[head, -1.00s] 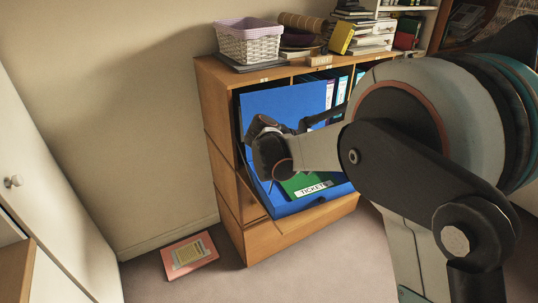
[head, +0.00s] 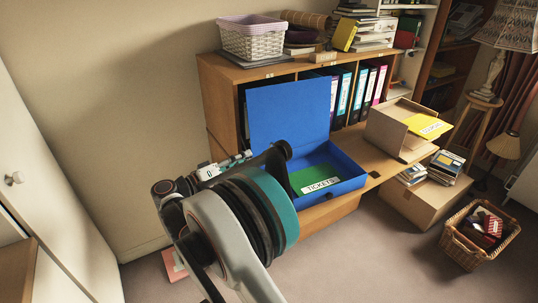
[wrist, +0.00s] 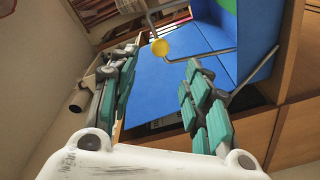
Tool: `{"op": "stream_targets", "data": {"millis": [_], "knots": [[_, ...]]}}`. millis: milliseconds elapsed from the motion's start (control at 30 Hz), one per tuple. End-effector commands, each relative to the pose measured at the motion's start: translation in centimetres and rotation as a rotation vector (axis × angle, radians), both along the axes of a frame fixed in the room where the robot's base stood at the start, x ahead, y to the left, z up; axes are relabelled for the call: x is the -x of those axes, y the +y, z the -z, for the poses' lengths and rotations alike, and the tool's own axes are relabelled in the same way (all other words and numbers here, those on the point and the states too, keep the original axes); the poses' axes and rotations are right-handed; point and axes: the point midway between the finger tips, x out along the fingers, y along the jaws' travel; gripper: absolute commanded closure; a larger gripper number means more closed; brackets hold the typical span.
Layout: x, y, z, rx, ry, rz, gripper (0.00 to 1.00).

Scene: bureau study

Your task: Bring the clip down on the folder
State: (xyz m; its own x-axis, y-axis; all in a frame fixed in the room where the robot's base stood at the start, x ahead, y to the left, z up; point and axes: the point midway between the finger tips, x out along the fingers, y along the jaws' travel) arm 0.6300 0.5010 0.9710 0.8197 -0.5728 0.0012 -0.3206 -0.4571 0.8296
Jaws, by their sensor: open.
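An open blue box file (head: 345,181) stands on the cabinet's lowered flap, its lid (head: 290,112) raised at the back left. A green folder (head: 308,176) marked TICKETS lies inside; a sliver shows at the top of the wrist view. The clip shows in the wrist view as a bent metal wire with a yellow knob (wrist: 160,47); I cannot make it out in the head view. My gripper (wrist: 161,58) is open and empty. The knob appears between and beyond its fingertips, with no clear contact. In the head view my gripper (head: 228,165) is partly hidden, left of the box.
A cardboard box (head: 395,132) with a yellow labelled sheet stands right of the box file. Upright binders (head: 345,95) fill the cabinet behind. A white basket (head: 252,40) sits on top. A wicker basket (head: 478,240) and a carton (head: 425,200) stand on the floor at right.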

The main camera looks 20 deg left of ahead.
Motion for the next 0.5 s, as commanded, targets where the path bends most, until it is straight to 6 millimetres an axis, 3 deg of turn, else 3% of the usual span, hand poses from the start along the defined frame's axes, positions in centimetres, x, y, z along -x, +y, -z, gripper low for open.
{"op": "stream_targets", "data": {"millis": [300, 500], "knots": [[-5.3, -3.8, 0.3, -0.001, 0.001, 0.004, 0.56], [-7.5, -5.3, 0.2, -0.001, 0.001, 0.002, 0.56]]}}
